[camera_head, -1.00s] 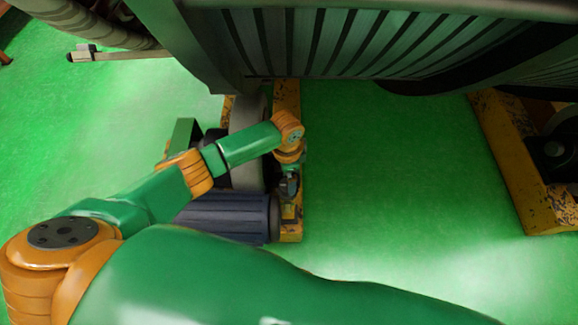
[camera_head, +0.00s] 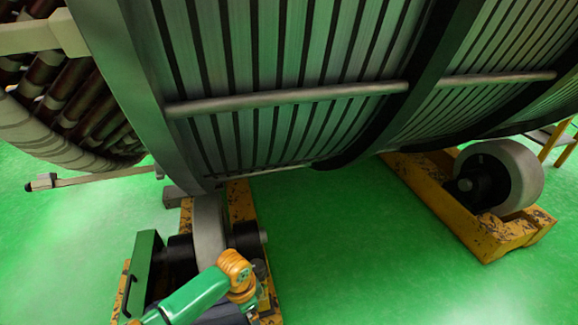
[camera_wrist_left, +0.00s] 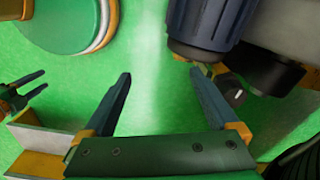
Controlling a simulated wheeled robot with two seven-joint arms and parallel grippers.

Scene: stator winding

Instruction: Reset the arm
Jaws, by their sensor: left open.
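My left gripper (camera_wrist_left: 160,73) is open and empty in the left wrist view, its two dark fingers spread over bare green floor. In the head view my left arm comes in at the bottom, with its orange wrist (camera_head: 237,272) beside the yellow roller stand (camera_head: 240,203); the fingers cannot be made out there. A second, smaller gripper, which looks like my right gripper (camera_wrist_left: 44,80), shows at the left edge of the left wrist view with its fingers apart and nothing between them. My right arm does not show in the head view.
The large slatted stator (camera_head: 290,135) fills the upper head view above a grey roller (camera_head: 208,232). Another yellow stand (camera_head: 440,205) with a roller (camera_head: 512,175) is at right. A dark ribbed motor (camera_wrist_left: 208,20) is near my left gripper. Green floor (camera_head: 350,260) is free between the stands.

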